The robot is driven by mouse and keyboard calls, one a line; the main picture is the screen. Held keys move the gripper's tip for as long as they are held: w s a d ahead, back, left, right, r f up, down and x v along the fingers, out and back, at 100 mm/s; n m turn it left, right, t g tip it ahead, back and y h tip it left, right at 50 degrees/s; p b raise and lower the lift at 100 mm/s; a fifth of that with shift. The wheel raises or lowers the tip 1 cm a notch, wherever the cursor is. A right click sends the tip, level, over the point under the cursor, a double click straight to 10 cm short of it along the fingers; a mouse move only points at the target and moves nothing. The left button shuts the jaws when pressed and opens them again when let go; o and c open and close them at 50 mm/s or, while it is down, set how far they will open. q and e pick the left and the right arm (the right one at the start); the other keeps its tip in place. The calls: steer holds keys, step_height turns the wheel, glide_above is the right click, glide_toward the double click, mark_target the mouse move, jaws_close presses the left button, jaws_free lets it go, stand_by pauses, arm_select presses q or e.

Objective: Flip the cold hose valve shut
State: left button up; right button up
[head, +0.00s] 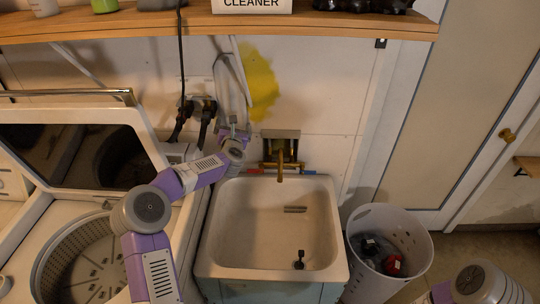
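Two dark hose fittings sit on the wall behind the washer, a left one (187,107) and a right one (208,108), each with a black hose hanging down. I cannot tell which is the cold valve, nor how its handle is turned. My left arm reaches over the washer's right side to the wall. My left gripper (234,131) is just right of and below the right fitting, apparently apart from it. Its fingers are too small to tell open from shut. My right arm shows only at the bottom right corner; its gripper is out of view.
The open washer (75,205) stands at left, its lid (150,150) raised. The sink (207,235) with a brass faucet (280,160) is in the middle. A white basket (362,278) stands at right. A wooden shelf (200,24) overhangs the wall; grey pipes run beside the fittings.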

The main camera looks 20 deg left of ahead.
arm_select(q)
steer(key=d+f+m+h, duration=0.2)
steer(key=d+f+m, duration=0.2)
steer(key=d, duration=0.3)
steer(key=s+d+f+m+h+b, duration=0.1)
steer(key=d+f+m+h, duration=0.2)
steer(key=d, duration=0.4)
steer(key=shift+d+f+m+h, duration=0.15)
steer(key=shift+f+m+h, duration=0.2)
steer(key=shift+m, duration=0.45)
steer(key=shift+f, duration=0.1)
